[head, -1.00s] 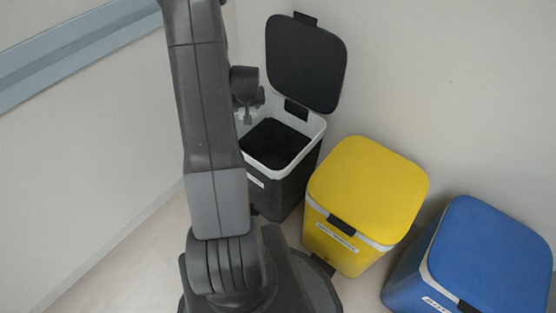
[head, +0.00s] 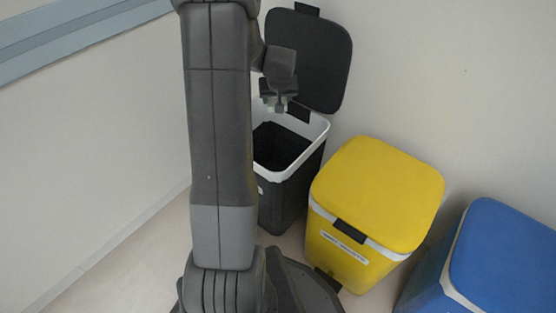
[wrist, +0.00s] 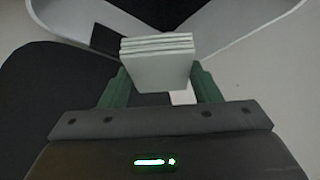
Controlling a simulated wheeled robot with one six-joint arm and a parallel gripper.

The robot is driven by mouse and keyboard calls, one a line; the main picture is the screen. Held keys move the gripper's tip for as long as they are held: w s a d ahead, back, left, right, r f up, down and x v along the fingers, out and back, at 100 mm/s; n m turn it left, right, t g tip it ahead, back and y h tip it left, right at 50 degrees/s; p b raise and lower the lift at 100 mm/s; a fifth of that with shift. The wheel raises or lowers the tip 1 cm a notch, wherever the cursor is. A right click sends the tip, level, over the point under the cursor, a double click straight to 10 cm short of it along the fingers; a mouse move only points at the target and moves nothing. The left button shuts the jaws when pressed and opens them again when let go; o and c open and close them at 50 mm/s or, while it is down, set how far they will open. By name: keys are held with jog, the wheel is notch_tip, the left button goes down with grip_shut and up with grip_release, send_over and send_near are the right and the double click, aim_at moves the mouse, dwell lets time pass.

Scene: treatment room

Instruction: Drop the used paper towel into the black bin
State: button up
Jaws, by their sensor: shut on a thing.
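The black bin (head: 285,197) stands against the wall in the head view with its dark lid (head: 308,60) tipped up and open. Its white rim (head: 318,136) surrounds a dark, empty-looking inside; my arm covers its left side. My gripper (head: 278,103) is over the back part of the bin's mouth, in front of the lid. In the wrist view my gripper (wrist: 161,88) is shut on the used paper towel (wrist: 158,63), a pale, folded, layered piece between the green fingers. The bin's pale rim (wrist: 238,32) and dark inside (wrist: 150,10) show beyond it.
A yellow bin (head: 375,195) with its lid shut stands right of the black bin. A blue bin (head: 505,255), also shut, is farther right. Walls rise behind and to the left, with a blue-grey rail (head: 75,42) on the left one.

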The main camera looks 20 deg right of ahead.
notch_tip(320, 180, down, 5)
jog(key=b, duration=0.2)
jog(key=shift+r+b, duration=0.1)
jog(key=shift+b, duration=0.25)
jog(key=o, duration=1)
jog(key=shift+o, duration=0.2)
jog(key=p+v, duration=0.4)
jog(key=v, duration=1)
jog(key=shift+p, duration=0.3)
